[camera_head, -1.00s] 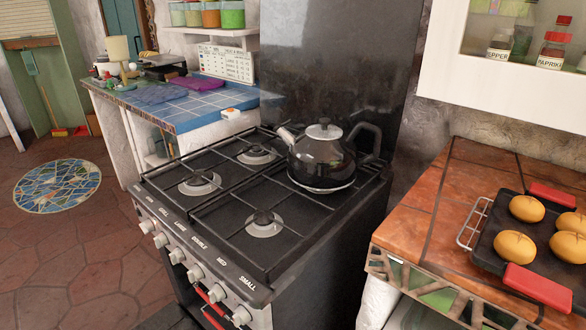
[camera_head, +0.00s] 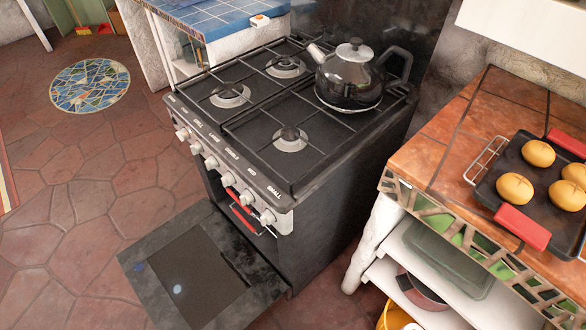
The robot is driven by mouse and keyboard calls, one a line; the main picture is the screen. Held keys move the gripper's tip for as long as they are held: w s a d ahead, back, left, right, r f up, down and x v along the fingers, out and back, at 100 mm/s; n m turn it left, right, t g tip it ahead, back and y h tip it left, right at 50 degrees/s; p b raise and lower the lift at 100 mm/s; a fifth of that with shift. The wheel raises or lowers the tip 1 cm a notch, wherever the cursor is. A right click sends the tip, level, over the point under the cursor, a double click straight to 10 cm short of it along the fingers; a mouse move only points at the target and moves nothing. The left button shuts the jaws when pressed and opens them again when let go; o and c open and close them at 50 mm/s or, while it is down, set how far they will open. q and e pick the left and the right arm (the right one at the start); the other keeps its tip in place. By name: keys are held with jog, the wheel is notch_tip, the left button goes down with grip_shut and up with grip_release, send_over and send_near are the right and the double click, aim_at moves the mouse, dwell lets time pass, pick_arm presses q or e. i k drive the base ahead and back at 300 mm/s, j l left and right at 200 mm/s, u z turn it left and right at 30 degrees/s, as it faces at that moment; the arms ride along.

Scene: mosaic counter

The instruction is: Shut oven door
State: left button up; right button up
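The oven door (camera_head: 170,282) hangs open, folded down to the lower left of the black stove (camera_head: 262,160). It is a dark panel with a glass window. The oven cavity shows as a dark gap behind the door, with a red-handled part (camera_head: 243,212) at its upper edge. White knobs (camera_head: 228,179) line the stove's front above it. Neither of my grippers is in view.
A black kettle (camera_head: 350,80) stands on the back right burner. To the right, a tiled counter (camera_head: 440,140) holds a tray with buns and red handles; shelves lie below it. The tiled floor (camera_head: 80,205) left of the stove is clear.

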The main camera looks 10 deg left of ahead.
aim_at(195, 270)
jog(key=k+j+u, duration=0.1)
jog(key=j, duration=0.2)
jog(key=k+j+u, duration=0.1)
jog(key=j, duration=0.2)
jog(key=k+j+u, duration=0.1)
jog(key=j, duration=0.25)
jog(key=k+j+u, duration=0.1)
jog(key=j, duration=0.2)
jog(key=k, duration=0.05)
